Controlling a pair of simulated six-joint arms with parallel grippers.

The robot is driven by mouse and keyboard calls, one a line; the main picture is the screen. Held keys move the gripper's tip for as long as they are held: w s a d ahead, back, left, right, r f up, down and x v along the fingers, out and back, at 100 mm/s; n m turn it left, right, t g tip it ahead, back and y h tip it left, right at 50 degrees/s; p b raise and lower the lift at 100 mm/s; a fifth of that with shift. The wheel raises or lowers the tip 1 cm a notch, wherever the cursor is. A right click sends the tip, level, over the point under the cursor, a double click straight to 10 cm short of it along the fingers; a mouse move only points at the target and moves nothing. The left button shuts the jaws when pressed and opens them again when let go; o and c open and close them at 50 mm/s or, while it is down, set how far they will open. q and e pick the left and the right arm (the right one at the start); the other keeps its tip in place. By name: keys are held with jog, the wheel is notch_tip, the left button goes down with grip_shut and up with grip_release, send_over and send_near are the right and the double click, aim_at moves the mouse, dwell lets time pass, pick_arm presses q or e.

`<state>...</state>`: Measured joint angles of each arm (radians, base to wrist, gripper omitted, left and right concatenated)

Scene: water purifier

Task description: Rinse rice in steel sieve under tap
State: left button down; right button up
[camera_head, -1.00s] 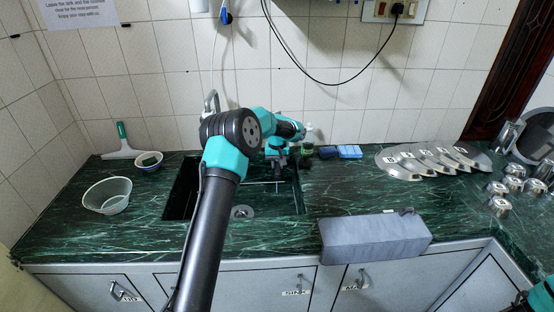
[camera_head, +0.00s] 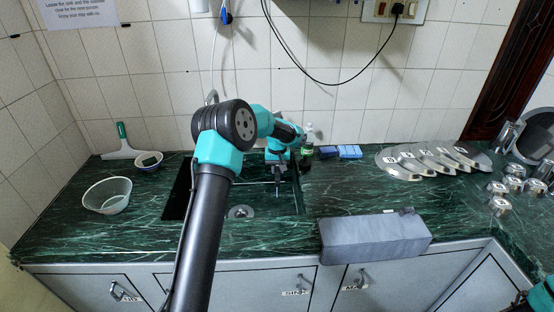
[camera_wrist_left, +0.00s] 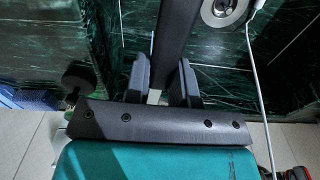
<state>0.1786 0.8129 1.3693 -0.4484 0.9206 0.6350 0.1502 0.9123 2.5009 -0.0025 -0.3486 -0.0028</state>
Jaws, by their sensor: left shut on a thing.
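My left gripper (camera_head: 277,178) hangs low over the right part of the sink, beside its back right edge. The dark sink (camera_head: 213,203) has a round steel drain (camera_head: 241,212), also in the left wrist view (camera_wrist_left: 222,10). The tap (camera_head: 211,97) is mostly hidden behind my arm. A pale round bowl-like vessel (camera_head: 107,194) stands on the counter left of the sink. I cannot tell whether it is the sieve. No rice can be made out.
A small bowl (camera_head: 149,161) and a squeegee (camera_head: 122,144) are at back left. A bottle (camera_head: 308,142) and blue sponges (camera_head: 349,151) stand right of the sink. Several steel plates (camera_head: 405,167) and a grey padded block (camera_head: 375,238) lie farther right. The counter between them is clear.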

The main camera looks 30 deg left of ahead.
aim_at(278, 174)
pick_arm(q)
jog(key=shift+s+d, duration=0.6)
jog(key=shift+s, duration=0.3)
jog(key=shift+s+d, duration=0.55)
jog(key=shift+s, duration=0.35)
jog(key=shift+r, duration=0.1)
dwell(0.7)
jog(key=s+d+r, duration=0.2)
jog(key=s+r, duration=0.2)
jog(key=r, duration=0.3)
jog(key=shift+s+d, duration=0.15)
jog(key=shift+d, duration=0.15)
dwell(0.3)
dwell(0.4)
